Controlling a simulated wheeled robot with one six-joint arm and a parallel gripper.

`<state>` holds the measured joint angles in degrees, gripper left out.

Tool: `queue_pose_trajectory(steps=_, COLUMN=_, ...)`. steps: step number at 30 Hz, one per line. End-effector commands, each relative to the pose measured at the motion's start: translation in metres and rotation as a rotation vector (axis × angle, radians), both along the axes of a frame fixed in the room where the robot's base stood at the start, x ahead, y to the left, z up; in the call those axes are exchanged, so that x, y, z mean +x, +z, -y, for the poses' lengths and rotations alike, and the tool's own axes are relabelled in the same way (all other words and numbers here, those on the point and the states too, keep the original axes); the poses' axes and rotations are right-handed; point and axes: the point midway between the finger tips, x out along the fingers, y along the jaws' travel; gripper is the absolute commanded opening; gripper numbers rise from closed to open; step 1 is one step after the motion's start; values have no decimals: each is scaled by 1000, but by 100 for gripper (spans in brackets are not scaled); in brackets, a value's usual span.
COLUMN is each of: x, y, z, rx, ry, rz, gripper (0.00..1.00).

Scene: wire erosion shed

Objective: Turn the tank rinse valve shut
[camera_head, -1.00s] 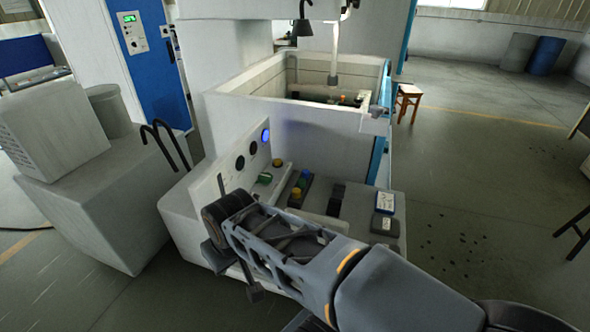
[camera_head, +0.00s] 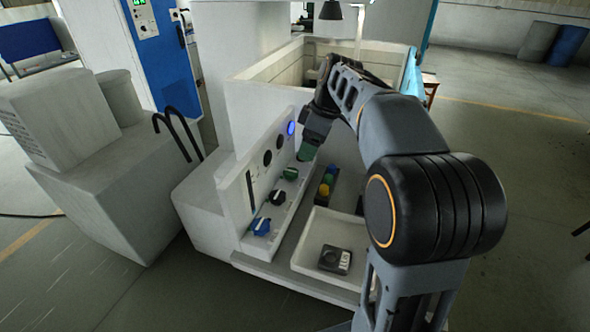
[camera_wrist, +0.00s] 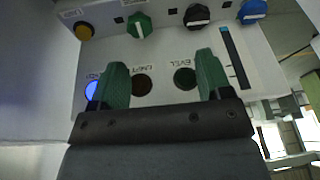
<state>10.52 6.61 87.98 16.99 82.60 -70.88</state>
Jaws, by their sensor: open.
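A row of turn knobs sits at the foot of the upright panel: a green knob (camera_head: 291,173), a black knob (camera_head: 277,197) and a blue knob (camera_head: 261,226). I cannot read which one is the tank rinse valve. In the head view my gripper (camera_head: 307,151) is near the green knob.
The panel (camera_wrist: 165,60) carries a lit blue round light (camera_wrist: 95,90), two dark round gauges and a dark slot. A shallow white tray (camera_head: 310,228) holds a small black box (camera_head: 334,260). Yellow, blue and green pieces (camera_head: 328,180) lie beside the panel. The open tank (camera_head: 270,70) stands behind.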

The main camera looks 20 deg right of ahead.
Motion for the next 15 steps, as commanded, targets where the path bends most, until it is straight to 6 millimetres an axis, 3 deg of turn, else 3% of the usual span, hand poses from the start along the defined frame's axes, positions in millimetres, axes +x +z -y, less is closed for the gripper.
queue_pose_trajectory(steps=1, x=14, y=1, z=7, rx=16, ry=70, rz=10, gripper=72)
queue_pose_trajectory(steps=6, x=39, y=7, z=19, rx=57, ry=275, rz=56, gripper=72)
queue_pose_trajectory(steps=11, x=48, y=4, z=22, rx=74, ry=365, rz=79, gripper=72)
queue_pose_trajectory(steps=15, x=50, y=-12, z=16, rx=78, ry=384, rz=83, gripper=72)
